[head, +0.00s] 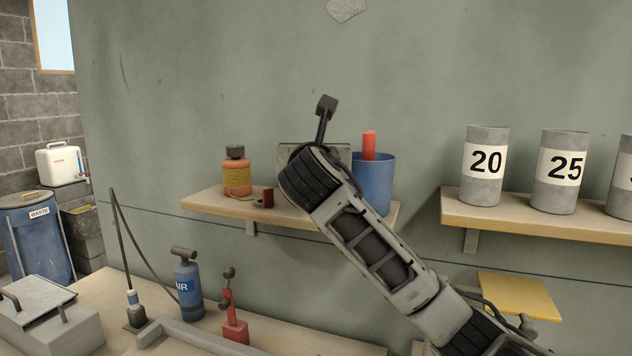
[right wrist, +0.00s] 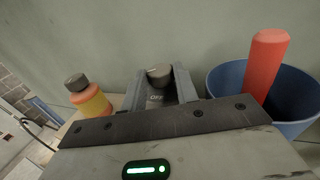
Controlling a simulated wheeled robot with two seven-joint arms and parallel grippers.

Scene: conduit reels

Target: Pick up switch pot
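In the right wrist view, a dark switch piece marked OFF with a round grey knob (right wrist: 159,76) stands just beyond my gripper body, near the wall; I take it for the switch pot. My right gripper (right wrist: 160,92) has its grey fingers apart, one on each side of this piece. I cannot tell whether they touch it. In the head view my right arm reaches to the wooden shelf (head: 215,203), and its wrist hides the gripper tips and most of what is behind. My left gripper is in neither view.
An orange bottle (head: 237,176) and a small dark red piece (head: 267,198) stand left of my wrist. A blue pot (head: 376,180) with a red stick (head: 369,145) is close on the right. Below are a blue AIR bottle (head: 187,284) and a red tool (head: 235,328).

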